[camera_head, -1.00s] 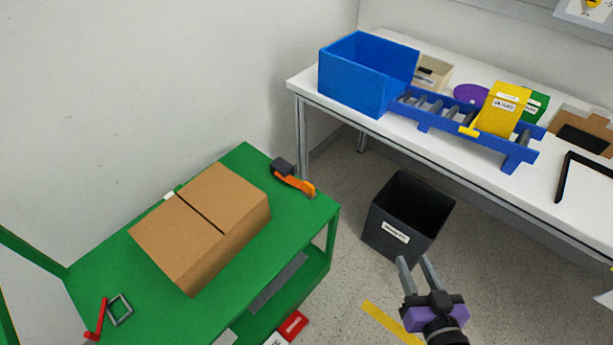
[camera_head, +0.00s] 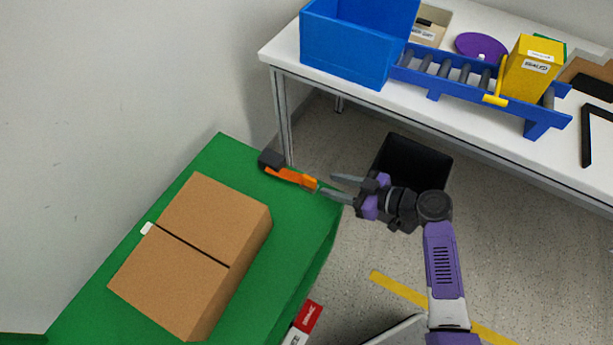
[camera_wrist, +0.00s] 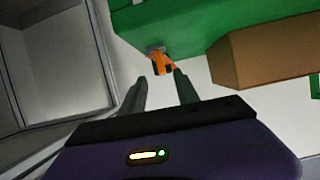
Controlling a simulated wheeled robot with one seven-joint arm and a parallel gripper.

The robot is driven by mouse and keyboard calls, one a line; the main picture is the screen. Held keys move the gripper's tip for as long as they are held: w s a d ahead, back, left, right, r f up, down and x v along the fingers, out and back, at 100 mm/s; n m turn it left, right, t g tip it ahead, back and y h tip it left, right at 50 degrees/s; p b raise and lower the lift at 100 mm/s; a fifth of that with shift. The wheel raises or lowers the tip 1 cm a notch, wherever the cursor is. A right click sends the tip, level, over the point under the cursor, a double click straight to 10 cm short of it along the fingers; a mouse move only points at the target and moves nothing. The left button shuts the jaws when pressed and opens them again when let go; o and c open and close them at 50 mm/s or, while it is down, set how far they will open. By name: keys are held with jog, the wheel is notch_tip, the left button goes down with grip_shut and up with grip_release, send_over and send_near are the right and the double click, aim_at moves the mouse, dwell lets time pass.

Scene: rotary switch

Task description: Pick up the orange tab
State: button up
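The orange tab (camera_head: 292,178) lies at the far right corner of the green table (camera_head: 283,245), joined to a dark grey block at its left end. It also shows in the wrist view (camera_wrist: 160,64), ahead of my fingertips near the table edge. My gripper (camera_head: 326,185) is open and empty. Its fingers point left, with the tips close to the right end of the orange tab. I cannot tell whether a fingertip touches it. In the wrist view the two fingers (camera_wrist: 160,78) are apart with nothing between them.
A brown cardboard box (camera_head: 197,250) stands on the green table left of the tab. A black bin (camera_head: 412,165) is on the floor behind my gripper. A white table (camera_head: 420,105) at the back holds a blue box (camera_head: 350,45), a roller conveyor and a yellow box (camera_head: 533,68).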

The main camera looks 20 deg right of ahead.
aim_at(315, 180)
jog(key=shift+w+a+f, duration=0.15)
jog(key=shift+w+a, duration=0.2)
jog(key=shift+r+p+x, duration=0.1)
jog(key=shift+p+x, duration=0.05)
jog(key=shift+x, duration=1.55)
jog(key=shift+r+p+x, duration=0.15)
jog(key=shift+x, duration=1.6)
grip_shut()
